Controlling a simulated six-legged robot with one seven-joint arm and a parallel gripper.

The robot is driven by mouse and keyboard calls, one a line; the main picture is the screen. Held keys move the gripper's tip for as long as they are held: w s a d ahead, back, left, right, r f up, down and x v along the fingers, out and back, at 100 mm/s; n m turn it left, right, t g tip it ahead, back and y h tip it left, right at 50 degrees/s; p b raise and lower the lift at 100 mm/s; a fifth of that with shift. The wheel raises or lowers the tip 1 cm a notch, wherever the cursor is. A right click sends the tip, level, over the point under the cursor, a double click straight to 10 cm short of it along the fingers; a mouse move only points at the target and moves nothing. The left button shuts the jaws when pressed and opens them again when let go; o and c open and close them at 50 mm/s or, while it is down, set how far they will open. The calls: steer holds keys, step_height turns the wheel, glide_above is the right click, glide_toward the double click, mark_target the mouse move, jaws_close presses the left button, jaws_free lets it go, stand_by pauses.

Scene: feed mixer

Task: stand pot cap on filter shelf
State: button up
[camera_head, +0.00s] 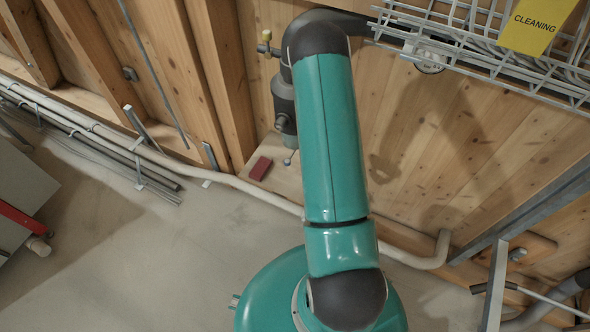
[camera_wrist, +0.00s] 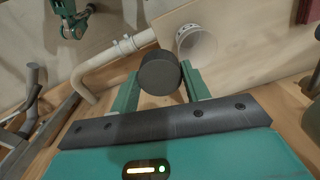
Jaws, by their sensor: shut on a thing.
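The pot cap (camera_wrist: 158,76), a dark grey round disc, is between the teal fingers of my gripper (camera_wrist: 160,88) in the wrist view. The gripper is shut on it and its round face shows. The filter shelf looks to be the pale board (camera_wrist: 245,38) beyond the cap; it also seems to show in the head view as a pale wooden ledge (camera_head: 285,181) by the wall. A white open cylinder (camera_wrist: 196,44) is on the board, just right of and beyond the cap. I cannot tell the gap between cap and board. In the head view my arm hides the gripper and cap.
A dark red block (camera_head: 260,168) lies at the ledge's left end. A white pipe (camera_head: 250,188) runs along the wall below it. A wire tray (camera_head: 480,40) with a yellow cleaning sign (camera_head: 537,24) is at the upper right. The concrete floor at lower left is mostly clear.

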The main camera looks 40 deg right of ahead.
steer(key=w+d+f, duration=0.2)
steer(key=w+f, duration=0.1)
steer(key=w+d+f, duration=0.6)
steer(key=shift+w+d, duration=0.1)
steer(key=shift+w, duration=0.3)
steer(key=shift+w+d+f, duration=0.25)
steer(key=shift+w+f, duration=0.1)
steer(key=shift+f, duration=1.6)
steer(key=shift+f, duration=0.1)
steer(key=o, duration=1.1)
step_height(320, 180, up, 12)
steer(key=shift+r, duration=0.15)
